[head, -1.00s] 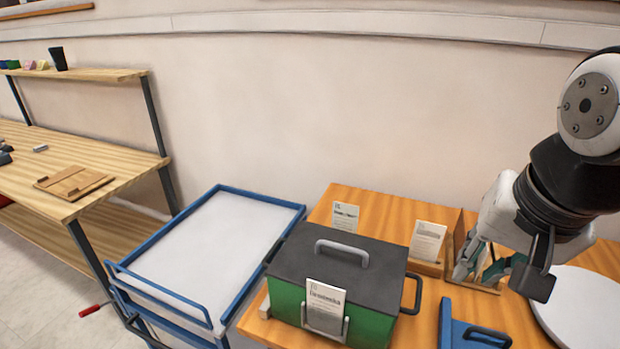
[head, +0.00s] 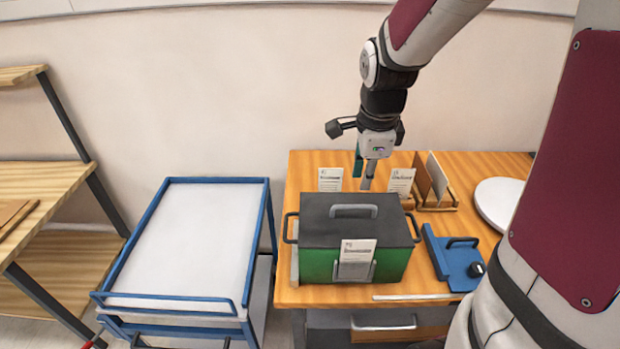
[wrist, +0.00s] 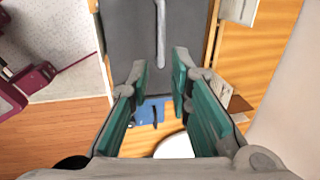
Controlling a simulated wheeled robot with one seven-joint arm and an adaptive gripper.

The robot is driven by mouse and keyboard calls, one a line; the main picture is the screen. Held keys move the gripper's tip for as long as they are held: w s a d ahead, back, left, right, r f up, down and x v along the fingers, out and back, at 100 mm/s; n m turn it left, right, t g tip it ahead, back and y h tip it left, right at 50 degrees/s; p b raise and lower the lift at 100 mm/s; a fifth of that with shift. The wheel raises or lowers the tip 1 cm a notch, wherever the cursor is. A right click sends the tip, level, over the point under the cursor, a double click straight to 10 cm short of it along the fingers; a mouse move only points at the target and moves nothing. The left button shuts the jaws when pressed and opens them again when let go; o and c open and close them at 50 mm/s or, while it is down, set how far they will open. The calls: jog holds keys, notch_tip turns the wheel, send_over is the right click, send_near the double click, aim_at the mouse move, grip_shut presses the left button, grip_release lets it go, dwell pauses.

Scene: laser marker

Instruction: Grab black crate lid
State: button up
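The black crate lid (head: 322,228) lies flat on top of the green crate (head: 313,263) on the wooden table. A grey bar handle (head: 354,211) stands on the lid. In the wrist view the dark lid (wrist: 186,60) fills the upper middle, with its pale handle (wrist: 161,38) running away from me. My gripper (head: 364,181) points down above the far side of the crate, apart from the lid. In the wrist view my gripper (wrist: 160,82) has its green-padded fingers spread with nothing between them.
Card holders (head: 331,179) stand behind the crate. A wooden holder (head: 437,190), a white round plate (head: 497,200) and a blue fixture with a handle (head: 455,262) are to the right. A blue-railed cart (head: 185,240) with a clear white top stands left.

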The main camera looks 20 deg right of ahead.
aim_at(357, 207)
jog(key=f, duration=0.4)
jog(key=w+f, duration=0.1)
jog(key=f, duration=0.3)
jog(key=w+d+f+p, duration=0.1)
jog(key=f, duration=0.3)
jog(key=shift+w, duration=0.25)
grip_shut()
